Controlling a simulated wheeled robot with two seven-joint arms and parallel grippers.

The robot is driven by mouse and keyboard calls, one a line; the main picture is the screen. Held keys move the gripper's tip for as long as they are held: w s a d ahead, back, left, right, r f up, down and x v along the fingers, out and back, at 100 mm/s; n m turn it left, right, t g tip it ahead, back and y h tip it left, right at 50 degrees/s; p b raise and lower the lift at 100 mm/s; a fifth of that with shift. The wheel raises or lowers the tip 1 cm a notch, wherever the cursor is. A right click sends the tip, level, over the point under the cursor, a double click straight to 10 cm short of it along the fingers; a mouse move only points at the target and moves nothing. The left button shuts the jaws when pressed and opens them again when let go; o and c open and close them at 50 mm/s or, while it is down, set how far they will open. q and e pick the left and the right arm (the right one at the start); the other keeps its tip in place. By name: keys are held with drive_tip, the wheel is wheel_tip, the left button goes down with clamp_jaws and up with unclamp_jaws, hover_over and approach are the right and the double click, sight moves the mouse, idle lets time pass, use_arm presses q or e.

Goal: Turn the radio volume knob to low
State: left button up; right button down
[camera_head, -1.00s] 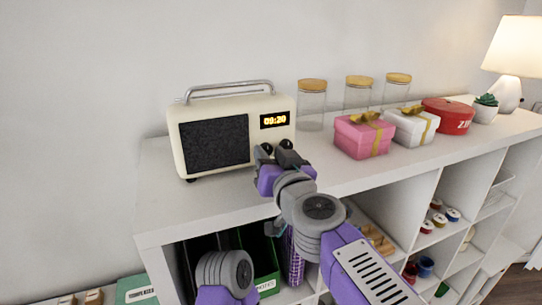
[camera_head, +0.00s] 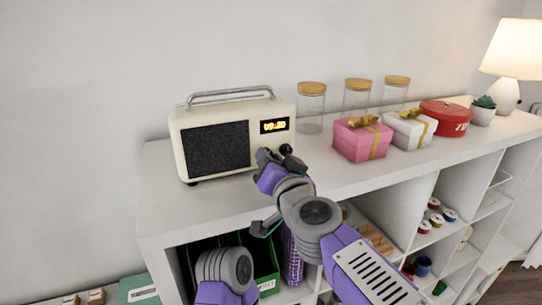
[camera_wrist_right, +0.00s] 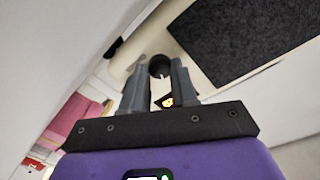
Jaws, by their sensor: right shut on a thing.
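The cream radio (camera_head: 183,152) stands on the white cabinet top, with a dark speaker panel and a lit display (camera_head: 274,126). Its black knobs sit below the display; one knob (camera_head: 286,149) shows just right of my fingers. My right gripper (camera_head: 268,157) is at the radio's lower right front. In the right wrist view, a round black knob (camera_wrist_right: 160,66) with a pale mark lies between the two fingertips, and the gripper (camera_wrist_right: 157,75) is shut on it. The wrist is rolled, so the radio looks tilted there.
Glass jars (camera_head: 311,108) with wooden lids stand right of the radio. A pink gift box (camera_head: 350,142), a white gift box (camera_head: 402,132) and a red tin (camera_head: 445,120) follow. The cabinet top (camera_head: 200,215) in front of the radio is bare.

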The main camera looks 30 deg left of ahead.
drive_tip(key=m, duration=0.1)
drive_tip(key=m+p, duration=0.1)
drive_tip(key=m, duration=0.1)
drive_tip(key=shift+r+m, duration=0.25)
drive_tip(key=shift+m, duration=0.15)
drive_tip(key=m+p, duration=0.1)
drive_tip(key=m, duration=0.1)
drive_tip(key=shift+m+g, duration=0.3)
drive_tip(key=m, duration=0.3)
drive_tip(key=shift+f+m+g+p, duration=0.1)
drive_tip(key=shift+m+g+p, duration=0.2)
drive_tip(key=shift+m, duration=1.6)
drive_tip(key=c, duration=1.1)
unclamp_jaws()
drive_tip(key=shift+c, duration=0.2)
drive_tip(key=shift+d, duration=0.1)
